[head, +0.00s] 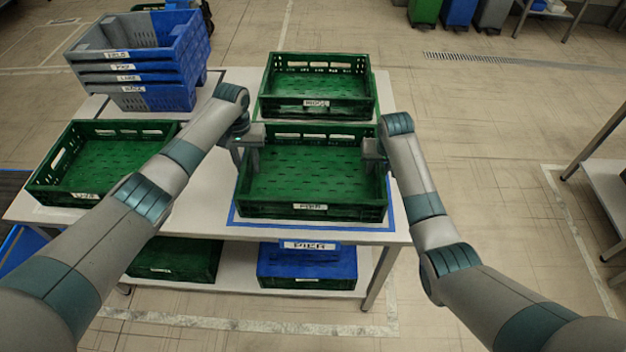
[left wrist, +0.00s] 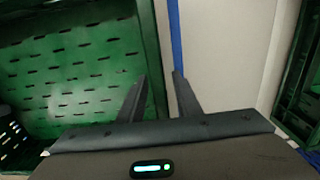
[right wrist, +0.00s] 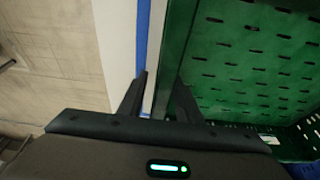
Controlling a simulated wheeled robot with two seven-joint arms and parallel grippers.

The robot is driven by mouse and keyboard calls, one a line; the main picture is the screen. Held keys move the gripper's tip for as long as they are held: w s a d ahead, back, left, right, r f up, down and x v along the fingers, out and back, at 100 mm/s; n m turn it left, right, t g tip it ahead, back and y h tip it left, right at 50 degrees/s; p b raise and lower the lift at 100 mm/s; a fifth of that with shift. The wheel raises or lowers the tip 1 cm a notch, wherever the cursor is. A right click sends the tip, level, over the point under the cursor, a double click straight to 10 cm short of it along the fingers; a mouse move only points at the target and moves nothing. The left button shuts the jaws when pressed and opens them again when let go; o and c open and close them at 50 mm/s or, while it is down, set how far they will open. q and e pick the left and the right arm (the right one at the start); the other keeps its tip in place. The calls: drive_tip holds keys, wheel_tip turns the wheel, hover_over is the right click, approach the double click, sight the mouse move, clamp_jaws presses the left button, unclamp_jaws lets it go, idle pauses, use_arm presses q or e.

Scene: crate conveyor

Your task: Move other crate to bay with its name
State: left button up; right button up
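A green crate (head: 312,210) with a front label reading PIER stands upright on the table inside a blue-taped bay (head: 391,205). A PIER sign (head: 310,245) hangs on the table edge below it. My left gripper (head: 248,150) is at the crate's left wall. In the left wrist view its fingers (left wrist: 160,85) are apart, one on each side of the wall (left wrist: 152,50). My right gripper (head: 374,152) is at the right wall. In the right wrist view its fingers (right wrist: 160,85) are also apart around the wall (right wrist: 178,45).
Another green crate (head: 318,103) stands close behind, its label hard to read. A third green crate (head: 62,197) is at the left. Grey-blue crates (head: 185,62) are stacked at the back left.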

use_arm(q)
wheel_tip(320, 180, up, 11)
drive_tip(key=shift+f, duration=0.2)
use_arm(e)
drive_tip(key=shift+r, duration=0.15)
idle(0.4)
drive_tip(key=v, duration=1.1)
drive_tip(key=shift+s+r, duration=0.15)
drive_tip(key=shift+r, duration=0.2)
use_arm(q)
drive_tip(key=shift+s+f, duration=0.1)
